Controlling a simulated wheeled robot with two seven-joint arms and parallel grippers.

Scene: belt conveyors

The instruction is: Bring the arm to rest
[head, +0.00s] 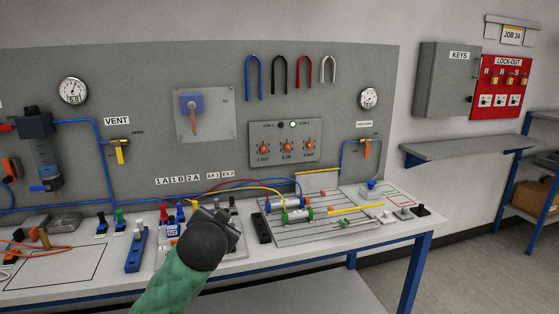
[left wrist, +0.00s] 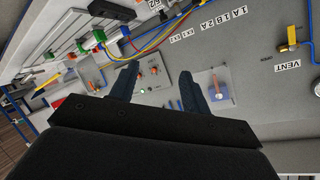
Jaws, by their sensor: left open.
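My left arm, with a green sleeve and a dark wrist, reaches up from the bottom of the head view. Its gripper (head: 222,222) is over the bench top (head: 340,251), in front of the valve and hose area; the wrist hides part of it. In the left wrist view my left gripper (left wrist: 158,90) has its two dark fingers spread apart, with nothing between them. The fingers point toward the grey back panel (left wrist: 245,122). I cannot tell how far the gripper is above the bench. My right gripper is in neither view.
Red, yellow and blue hoses run behind the gripper to a slotted plate with cylinders (head: 297,215). A blue block (head: 136,250) stands left of my wrist. A VENT valve (head: 119,151) and a control box (head: 285,142) are on the panel. The right front bench is mostly clear.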

